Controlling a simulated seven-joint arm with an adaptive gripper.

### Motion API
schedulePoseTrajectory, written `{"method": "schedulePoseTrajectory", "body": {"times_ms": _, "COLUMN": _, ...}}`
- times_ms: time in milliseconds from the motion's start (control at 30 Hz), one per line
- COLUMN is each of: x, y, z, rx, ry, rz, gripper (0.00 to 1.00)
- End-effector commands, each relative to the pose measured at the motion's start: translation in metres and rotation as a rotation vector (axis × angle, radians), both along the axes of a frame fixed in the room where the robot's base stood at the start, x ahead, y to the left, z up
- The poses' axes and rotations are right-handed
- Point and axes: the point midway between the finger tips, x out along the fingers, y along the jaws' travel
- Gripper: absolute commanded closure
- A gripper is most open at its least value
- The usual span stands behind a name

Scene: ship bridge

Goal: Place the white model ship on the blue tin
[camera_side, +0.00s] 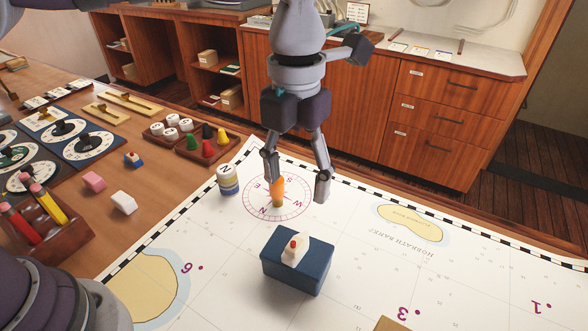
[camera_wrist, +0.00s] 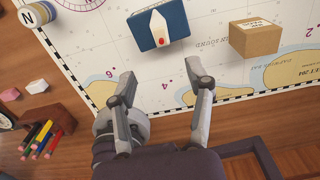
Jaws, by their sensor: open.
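The white model ship (camera_side: 295,250) with a red top piece sits upright on the lid of the blue tin (camera_side: 291,275) on the chart. In the wrist view the ship (camera_wrist: 159,27) lies across the middle of the tin (camera_wrist: 180,25), its pointed end away from my gripper. My gripper (camera_side: 297,188) is open and empty, with its fingers spread. In the side view it appears above and behind the tin, clear of the ship. In the wrist view my gripper (camera_wrist: 166,82) shows below the tin, apart from it.
An orange peg-like thing (camera_side: 278,189) shows beside my left finger. A round N-marked container (camera_side: 228,181) stands at the chart's edge. A cardboard box (camera_wrist: 254,37) is right of the tin. Pencil holder (camera_side: 45,228), erasers and a small blue-hulled ship (camera_side: 133,159) are left.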

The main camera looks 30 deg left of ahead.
Motion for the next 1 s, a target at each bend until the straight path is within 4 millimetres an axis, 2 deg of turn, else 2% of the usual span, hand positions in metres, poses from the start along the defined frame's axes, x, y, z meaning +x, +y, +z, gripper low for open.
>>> {"method": "schedulePoseTrajectory", "body": {"times_ms": 67, "x": 0.001, "y": 0.004, "z": 0.008, "rx": -0.010, "ry": -0.007, "rz": 0.056, "gripper": 0.48}}
{"method": "schedulePoseTrajectory", "body": {"times_ms": 167, "x": 0.000, "y": 0.026, "z": 0.027, "rx": -0.058, "ry": -0.030, "rz": 0.364, "gripper": 0.48}}
{"method": "schedulePoseTrajectory", "body": {"times_ms": 267, "x": -0.009, "y": 0.063, "z": 0.048, "rx": -0.147, "ry": -0.054, "rz": 0.907, "gripper": 0.48}}
{"method": "schedulePoseTrajectory", "body": {"times_ms": 300, "x": -0.015, "y": 0.079, "z": 0.055, "rx": -0.193, "ry": -0.062, "rz": 1.145, "gripper": 0.48}}
{"method": "schedulePoseTrajectory", "body": {"times_ms": 367, "x": -0.027, "y": 0.103, "z": 0.061, "rx": -0.268, "ry": -0.069, "rz": 1.514, "gripper": 0.48}}
{"method": "schedulePoseTrajectory", "body": {"times_ms": 400, "x": -0.037, "y": 0.118, "z": 0.063, "rx": -0.322, "ry": -0.069, "rz": 1.760, "gripper": 0.48}}
{"method": "schedulePoseTrajectory", "body": {"times_ms": 500, "x": -0.062, "y": 0.152, "z": 0.058, "rx": -0.477, "ry": -0.059, "rz": 2.320, "gripper": 0.48}}
{"method": "schedulePoseTrajectory", "body": {"times_ms": 600, "x": -0.081, "y": 0.174, "z": 0.047, "rx": -0.625, "ry": -0.034, "rz": 2.730, "gripper": 0.48}}
{"method": "schedulePoseTrajectory", "body": {"times_ms": 700, "x": -0.092, "y": 0.186, "z": 0.038, "rx": -0.726, "ry": -0.010, "rz": 2.962, "gripper": 0.48}}
{"method": "schedulePoseTrajectory", "body": {"times_ms": 767, "x": -0.095, "y": 0.189, "z": 0.036, "rx": -0.759, "ry": -0.001, "rz": 3.026, "gripper": 0.48}}
{"method": "schedulePoseTrajectory", "body": {"times_ms": 800, "x": -0.096, "y": 0.190, "z": 0.035, "rx": 0.767, "ry": -0.003, "rz": -3.046, "gripper": 0.48}}
{"method": "schedulePoseTrajectory", "body": {"times_ms": 1000, "x": -0.096, "y": 0.190, "z": 0.034, "rx": 0.763, "ry": -0.005, "rz": -3.043, "gripper": 0.48}}
